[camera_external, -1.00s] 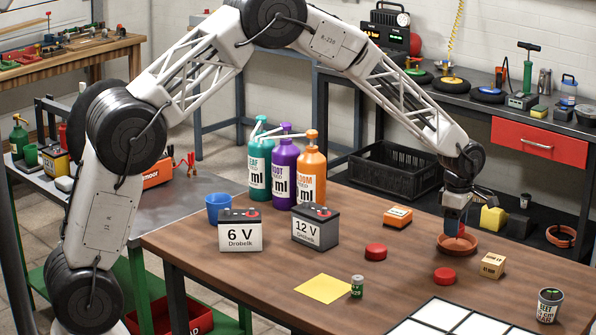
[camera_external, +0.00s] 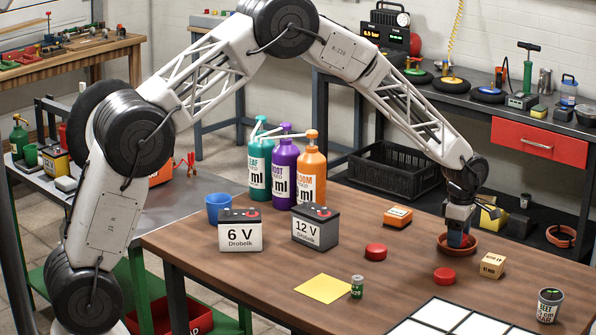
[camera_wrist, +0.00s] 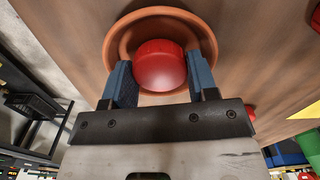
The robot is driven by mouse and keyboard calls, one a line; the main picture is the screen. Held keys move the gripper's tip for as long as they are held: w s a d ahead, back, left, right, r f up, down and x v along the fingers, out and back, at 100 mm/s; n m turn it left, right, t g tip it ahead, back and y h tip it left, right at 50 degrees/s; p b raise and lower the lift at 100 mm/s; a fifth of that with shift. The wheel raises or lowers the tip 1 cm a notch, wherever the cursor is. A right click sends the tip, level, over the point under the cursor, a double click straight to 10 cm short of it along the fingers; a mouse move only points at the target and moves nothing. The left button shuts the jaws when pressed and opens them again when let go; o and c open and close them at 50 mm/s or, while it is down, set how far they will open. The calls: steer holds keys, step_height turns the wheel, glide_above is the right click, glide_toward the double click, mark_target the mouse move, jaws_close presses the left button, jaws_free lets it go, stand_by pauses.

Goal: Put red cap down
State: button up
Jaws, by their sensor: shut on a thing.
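My gripper (camera_external: 459,242) reaches down into a terracotta saucer (camera_external: 472,245) at the right of the wooden table. In the wrist view its blue fingers (camera_wrist: 161,75) are shut on a round red cap (camera_wrist: 160,62), one on each side. The held cap is within the rim of the saucer (camera_wrist: 116,42); I cannot tell whether it touches the bottom. It is hidden behind the fingers in the external view. Two other red caps lie on the table, one left of the saucer (camera_external: 376,252) and one in front of it (camera_external: 445,276).
A small cardboard box (camera_external: 492,265) stands right of the saucer. An orange box (camera_external: 398,216) lies behind and left. Two batteries (camera_external: 240,231) (camera_external: 315,228), several bottles (camera_external: 311,176) and a yellow sheet (camera_external: 322,289) are further left. A cup (camera_external: 549,305) stands front right.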

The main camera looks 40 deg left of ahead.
steer(key=shift+f, duration=0.2)
steer(key=o, duration=0.6)
step_height(320, 180, up, 12)
steer(key=shift+r, duration=0.1)
stand_by(0.7)
steer(key=shift+a+r, duration=0.1)
stand_by(0.5)
